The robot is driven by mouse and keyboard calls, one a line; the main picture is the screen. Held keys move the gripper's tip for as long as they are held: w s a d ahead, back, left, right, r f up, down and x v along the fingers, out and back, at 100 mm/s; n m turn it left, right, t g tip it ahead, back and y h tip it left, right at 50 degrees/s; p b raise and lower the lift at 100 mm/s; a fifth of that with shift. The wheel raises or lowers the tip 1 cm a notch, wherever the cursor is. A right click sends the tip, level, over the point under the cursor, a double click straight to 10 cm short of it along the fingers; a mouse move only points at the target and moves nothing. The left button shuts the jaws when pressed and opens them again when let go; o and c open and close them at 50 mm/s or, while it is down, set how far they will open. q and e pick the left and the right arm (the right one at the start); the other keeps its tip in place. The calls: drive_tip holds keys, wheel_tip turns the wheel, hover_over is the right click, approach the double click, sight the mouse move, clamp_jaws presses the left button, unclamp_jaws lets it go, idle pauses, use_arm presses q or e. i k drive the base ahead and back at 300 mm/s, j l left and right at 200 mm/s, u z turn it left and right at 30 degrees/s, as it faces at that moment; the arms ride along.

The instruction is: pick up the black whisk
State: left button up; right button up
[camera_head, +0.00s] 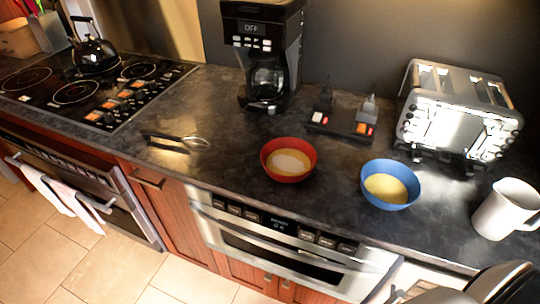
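The black whisk (178,140) lies flat on the dark countertop (225,130), between the cooktop and the red bowl. Its dark handle points left and its thin wire loop points right. Nothing touches it. My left gripper is not in view. Part of my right arm shows in the lower right corner, but I see no gripper fingers there.
A red bowl (289,170) and a blue bowl (380,202) hold yellowish contents. A coffee maker (284,50), toaster (452,128), white mug (503,212) and kettle (94,53) stand around. The cooktop (55,110) is left of the whisk. Counter around the whisk is clear.

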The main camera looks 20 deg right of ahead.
sight(146, 133)
drive_tip(key=i+j+z, duration=0.1)
drive_tip(key=i+j, duration=0.15)
drive_tip(key=i+j+z, duration=0.1)
drive_tip(key=i+j, duration=0.15)
drive_tip(key=j, duration=0.2)
drive_tip(key=i+j, duration=0.2)
drive_tip(key=j, duration=0.2)
drive_tip(key=i+j+z, duration=0.15)
drive_tip(key=i+j, duration=0.1)
drive_tip(key=j, duration=0.1)
